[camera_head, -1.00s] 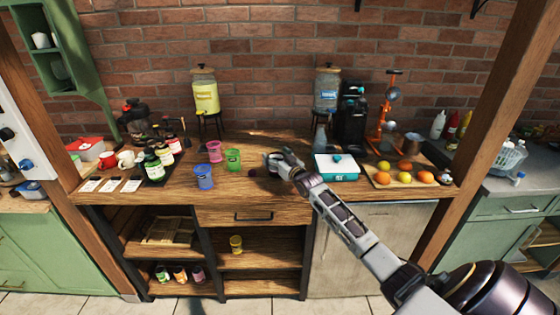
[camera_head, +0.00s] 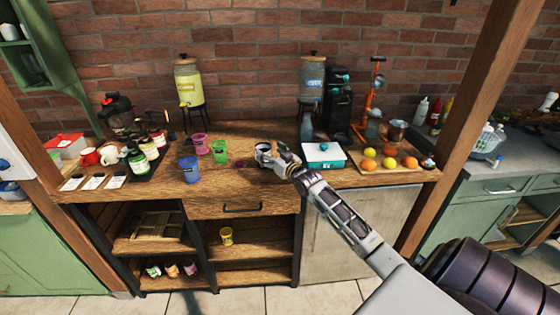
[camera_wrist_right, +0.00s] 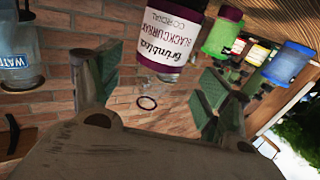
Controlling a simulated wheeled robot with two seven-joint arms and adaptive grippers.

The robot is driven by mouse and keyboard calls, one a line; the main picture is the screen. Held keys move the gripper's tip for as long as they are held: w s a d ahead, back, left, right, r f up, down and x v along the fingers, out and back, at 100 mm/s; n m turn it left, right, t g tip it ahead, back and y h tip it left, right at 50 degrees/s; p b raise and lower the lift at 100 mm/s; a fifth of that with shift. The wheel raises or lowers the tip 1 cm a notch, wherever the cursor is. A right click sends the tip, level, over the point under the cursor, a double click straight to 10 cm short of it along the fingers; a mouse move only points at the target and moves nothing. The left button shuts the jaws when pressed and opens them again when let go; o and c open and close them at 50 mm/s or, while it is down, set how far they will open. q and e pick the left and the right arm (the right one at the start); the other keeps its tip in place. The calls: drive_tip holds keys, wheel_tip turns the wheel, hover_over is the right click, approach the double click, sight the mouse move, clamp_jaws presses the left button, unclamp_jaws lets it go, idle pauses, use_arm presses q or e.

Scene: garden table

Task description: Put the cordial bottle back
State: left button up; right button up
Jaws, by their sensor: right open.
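The cordial bottle (camera_wrist_right: 168,40) shows in the right wrist view with a white label reading blackcurrant cordial and dark purple contents. That view is upside down, and the bottle's clear neck points to the picture's bottom. My right gripper (camera_head: 268,158) is open over the middle of the wooden table, at the bottle. In the wrist view its green-padded fingers (camera_wrist_right: 150,85) stand on either side of the bottle, with no clear contact. In the head view the gripper mostly hides the bottle. A dark tray (camera_head: 122,178) with several labelled bottles is at the table's left. My left gripper is out of view.
Blue (camera_head: 190,170), pink (camera_head: 201,143) and green (camera_head: 219,151) cups stand left of my right gripper. Drink dispensers (camera_head: 188,84) stand at the back.

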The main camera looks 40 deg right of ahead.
drive_tip(key=shift+s, duration=2.25)
drive_tip(key=shift+s+a, duration=0.1)
drive_tip(key=shift+s, duration=0.75)
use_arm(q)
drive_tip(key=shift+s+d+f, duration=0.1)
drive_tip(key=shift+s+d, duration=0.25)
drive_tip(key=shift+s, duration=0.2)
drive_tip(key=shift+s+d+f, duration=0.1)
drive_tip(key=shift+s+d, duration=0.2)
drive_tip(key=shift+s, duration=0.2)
